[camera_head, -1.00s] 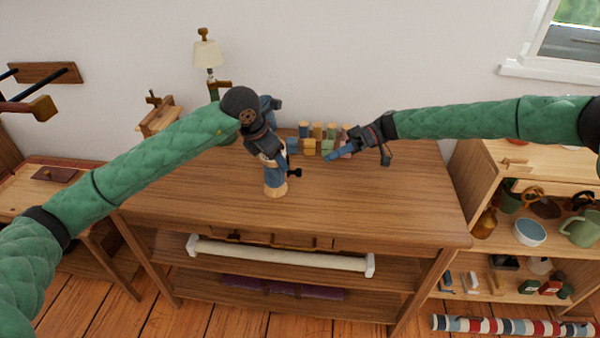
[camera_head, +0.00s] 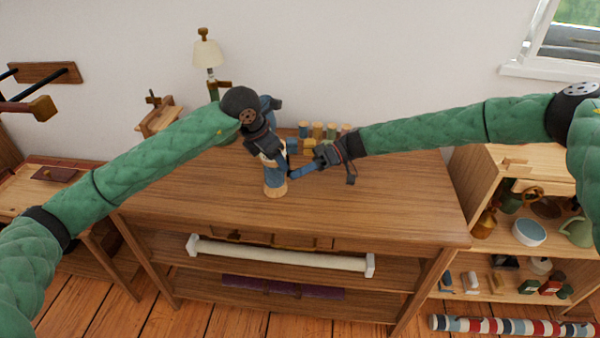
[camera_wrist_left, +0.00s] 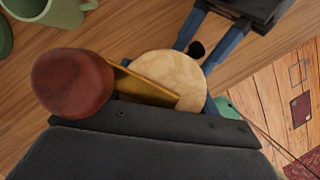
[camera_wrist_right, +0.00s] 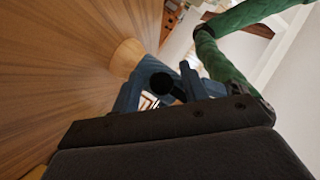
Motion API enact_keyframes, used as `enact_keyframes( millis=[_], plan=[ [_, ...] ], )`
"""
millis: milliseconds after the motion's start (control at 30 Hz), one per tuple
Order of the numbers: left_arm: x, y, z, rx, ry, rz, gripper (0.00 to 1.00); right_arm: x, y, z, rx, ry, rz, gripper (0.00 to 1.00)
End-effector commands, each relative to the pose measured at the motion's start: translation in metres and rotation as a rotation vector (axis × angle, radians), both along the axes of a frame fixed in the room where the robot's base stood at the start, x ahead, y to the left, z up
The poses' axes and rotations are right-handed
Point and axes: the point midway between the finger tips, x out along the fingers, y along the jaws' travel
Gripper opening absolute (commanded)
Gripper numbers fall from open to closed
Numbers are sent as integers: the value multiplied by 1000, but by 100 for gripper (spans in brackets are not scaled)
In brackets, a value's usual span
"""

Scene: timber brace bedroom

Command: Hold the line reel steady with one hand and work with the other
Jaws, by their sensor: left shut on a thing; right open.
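The line reel (camera_head: 275,182) stands upright on the wooden table (camera_head: 370,210), with a pale wooden base and blue body. My left gripper (camera_head: 274,160) is shut on its upper part from above; its fingertips are largely hidden. In the left wrist view, the reel's round pale top (camera_wrist_left: 168,75) shows beside a brass arm (camera_wrist_left: 140,88) and a red-brown knob (camera_wrist_left: 72,83). My right gripper (camera_head: 293,174) is open at the reel's right side. A black knob (camera_wrist_right: 160,84) on the reel lies between its fingers in the right wrist view; contact cannot be told.
Several coloured spools (camera_head: 318,130) stand at the table's back, partly behind my right gripper. A lamp (camera_head: 207,55) stands behind on the left. A shelf unit (camera_head: 505,240) with a bowl and mug is at the right. The table's front is clear.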

Motion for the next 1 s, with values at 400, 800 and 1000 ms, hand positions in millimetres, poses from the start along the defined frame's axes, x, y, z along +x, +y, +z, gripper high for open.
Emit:
enact_keyframes(
  millis=[400,800,1000],
  plan=[
    [0,0,0,0,0,0,32,0,0,1,1,0,1,5],
    [0,1,-1,2,1,1,32,1,0,2,2,-30,3,5],
    [0,1,-1,3,2,1,32,2,0,2,3,-49,3,5]
  ],
)
